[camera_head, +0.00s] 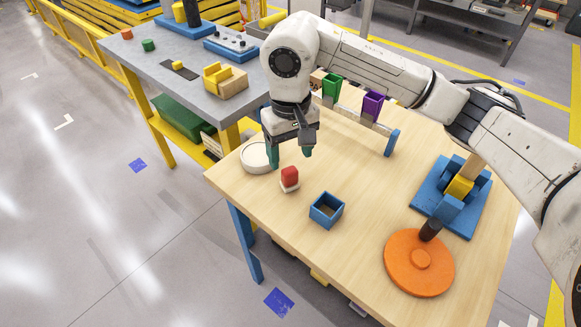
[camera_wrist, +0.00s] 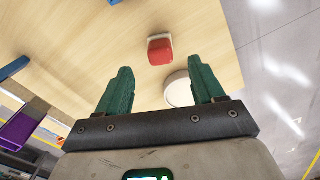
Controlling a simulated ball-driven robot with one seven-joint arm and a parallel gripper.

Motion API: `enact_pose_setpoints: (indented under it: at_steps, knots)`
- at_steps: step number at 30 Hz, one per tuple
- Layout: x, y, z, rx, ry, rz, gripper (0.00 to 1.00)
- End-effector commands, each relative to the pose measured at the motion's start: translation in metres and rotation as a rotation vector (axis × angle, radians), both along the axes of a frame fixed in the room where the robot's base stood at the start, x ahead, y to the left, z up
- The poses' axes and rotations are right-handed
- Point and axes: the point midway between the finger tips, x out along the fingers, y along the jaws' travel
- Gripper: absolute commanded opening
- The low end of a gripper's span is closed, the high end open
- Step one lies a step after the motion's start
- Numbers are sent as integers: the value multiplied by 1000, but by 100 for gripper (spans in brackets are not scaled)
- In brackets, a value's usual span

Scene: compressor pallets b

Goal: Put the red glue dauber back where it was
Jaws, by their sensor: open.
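A small red block with a pale base, which looks like the red glue dauber (camera_head: 290,175), stands on the wooden table near its left front edge. It also shows in the wrist view as the red dauber (camera_wrist: 160,51), beyond the fingertips and roughly centred between them. My gripper (camera_head: 290,153) points down above and just behind the dauber, with its green fingers apart and nothing between them. The fingers in the wrist view (camera_wrist: 160,70) are wide open too. Which spot the dauber came from cannot be told.
A white round dish (camera_head: 254,157) lies close left of my gripper. An open blue box (camera_head: 326,210) stands right of the dauber. Green (camera_head: 331,87) and purple (camera_head: 373,104) holders are at the back. An orange disc (camera_head: 405,271) and blue fixture (camera_head: 432,197) occupy the right.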

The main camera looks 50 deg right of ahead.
Motion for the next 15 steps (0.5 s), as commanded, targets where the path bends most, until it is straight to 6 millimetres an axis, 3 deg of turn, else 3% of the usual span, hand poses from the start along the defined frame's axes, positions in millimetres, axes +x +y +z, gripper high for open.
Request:
enact_pose_setpoints:
  at_steps: [6,15]
  knots:
    - [0,0,27,-2,0,1,68]
    - [0,1,34,0,1,1,68]
